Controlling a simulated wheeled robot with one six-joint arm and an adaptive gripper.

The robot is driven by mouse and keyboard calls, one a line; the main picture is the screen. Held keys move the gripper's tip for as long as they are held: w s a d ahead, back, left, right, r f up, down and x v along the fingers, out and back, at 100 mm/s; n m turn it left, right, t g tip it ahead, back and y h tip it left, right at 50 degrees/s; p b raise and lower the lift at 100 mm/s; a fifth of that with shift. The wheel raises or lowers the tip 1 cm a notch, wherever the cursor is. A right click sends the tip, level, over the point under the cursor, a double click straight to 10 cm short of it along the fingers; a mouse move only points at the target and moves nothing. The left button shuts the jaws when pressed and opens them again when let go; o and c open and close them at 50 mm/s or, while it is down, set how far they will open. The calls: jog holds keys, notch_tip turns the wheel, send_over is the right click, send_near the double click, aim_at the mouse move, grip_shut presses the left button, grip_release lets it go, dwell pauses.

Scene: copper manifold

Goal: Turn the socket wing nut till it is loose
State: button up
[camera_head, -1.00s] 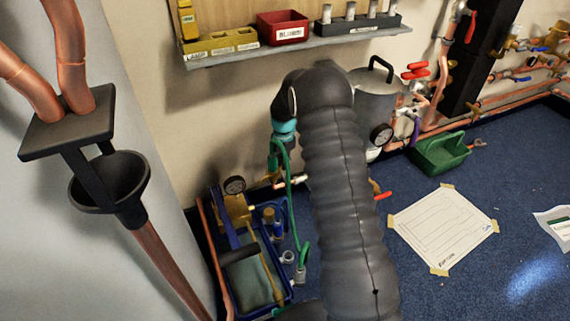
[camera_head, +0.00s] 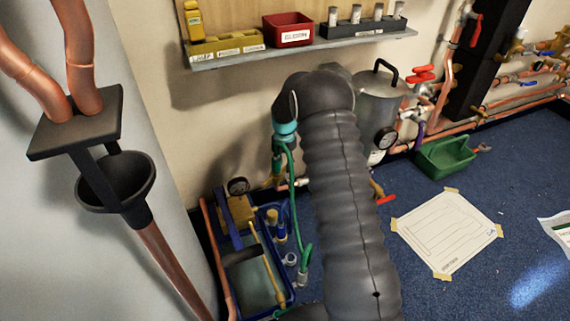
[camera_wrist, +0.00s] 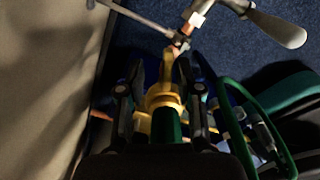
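My gripper (camera_wrist: 163,85) points down past the end of my grey arm, near the wall. In the wrist view its two dark fingers stand on either side of a yellow piece (camera_wrist: 163,98) with a green part (camera_wrist: 166,123) behind it. I cannot tell whether the fingers touch it. Beyond the fingertips are a copper pipe (camera_wrist: 201,14), a thin metal rod (camera_wrist: 142,18) and a grey, paddle-shaped wing (camera_wrist: 276,25). I cannot tell for sure which part is the socket wing nut. In the head view my arm hides much of this area.
A green hose (camera_head: 294,205) hangs beside my arm. A blue tray (camera_head: 291,292) with tools stands on the floor below. A taped paper sheet (camera_head: 446,232) lies on the blue carpet.

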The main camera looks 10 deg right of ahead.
jog(key=shift+d, duration=0.25)
jog(key=shift+r, duration=0.1)
jog(key=shift+r, duration=0.3)
notch_tip(320, 180, up, 11)
jog(key=shift+r, duration=0.1)
dwell(0.4)
